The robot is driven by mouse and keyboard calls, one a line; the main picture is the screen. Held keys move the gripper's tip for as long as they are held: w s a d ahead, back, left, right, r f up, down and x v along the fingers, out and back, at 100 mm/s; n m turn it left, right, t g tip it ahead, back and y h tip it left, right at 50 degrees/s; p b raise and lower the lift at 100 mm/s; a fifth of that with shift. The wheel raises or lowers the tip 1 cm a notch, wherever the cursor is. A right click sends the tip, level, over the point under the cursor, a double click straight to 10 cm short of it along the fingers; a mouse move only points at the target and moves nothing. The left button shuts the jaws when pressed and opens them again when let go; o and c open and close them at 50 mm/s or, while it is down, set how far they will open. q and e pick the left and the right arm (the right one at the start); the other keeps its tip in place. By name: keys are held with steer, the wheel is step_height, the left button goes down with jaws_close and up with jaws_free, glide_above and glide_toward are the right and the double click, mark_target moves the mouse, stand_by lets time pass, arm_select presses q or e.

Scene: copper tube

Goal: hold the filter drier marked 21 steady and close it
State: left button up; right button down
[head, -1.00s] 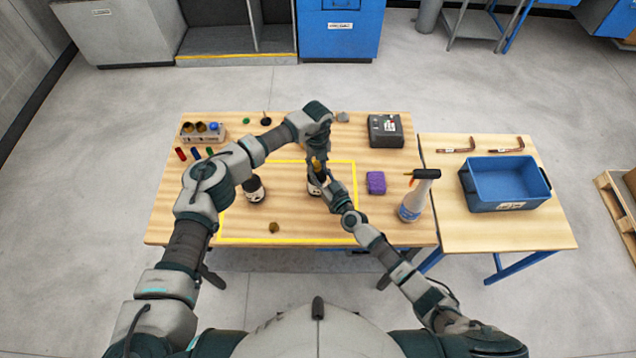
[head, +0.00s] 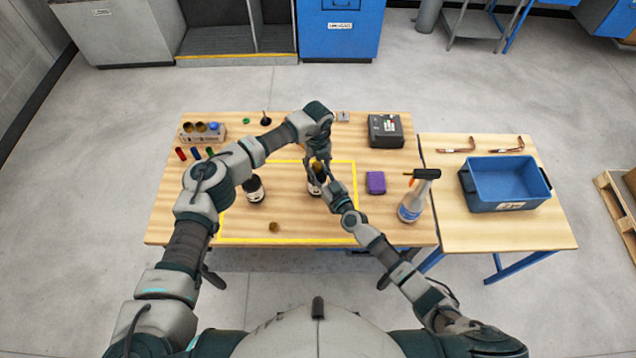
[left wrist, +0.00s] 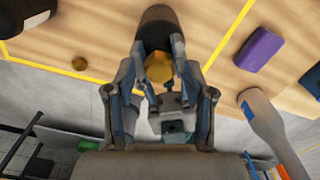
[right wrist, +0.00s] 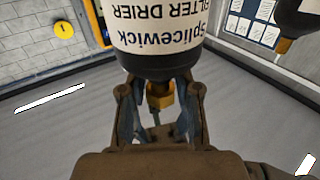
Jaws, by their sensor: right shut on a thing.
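A dark filter drier with a white label (head: 314,187) stands in the yellow-marked area; its number is not readable. It shows large in the right wrist view (right wrist: 160,30), with "Splicewick FILTER DRIER" upside down. My right gripper (head: 328,190) is shut on this drier. A brass cap (left wrist: 158,68) is at the drier's end. My left gripper (head: 318,163) is over it from above, its fingers apart on either side of the cap in the left wrist view. A second filter drier (head: 254,188) stands to the left. A loose brass cap (head: 274,227) lies near the front.
A purple block (head: 375,183) and a spray bottle (head: 415,197) stand to the right. A dark device (head: 385,130) is at the back right. A holder with brass caps (head: 203,132) is at the back left. A blue bin (head: 505,184) sits on the side table.

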arm_select(q)
steer(key=shift+r, duration=2.25)
steer(key=shift+c, duration=0.4)
step_height(320, 180, up, 4)
steer(key=n, duration=0.5)
steer(key=shift+f, duration=0.25)
step_height(320, 180, down, 8)
steer(key=shift+f, duration=0.1)
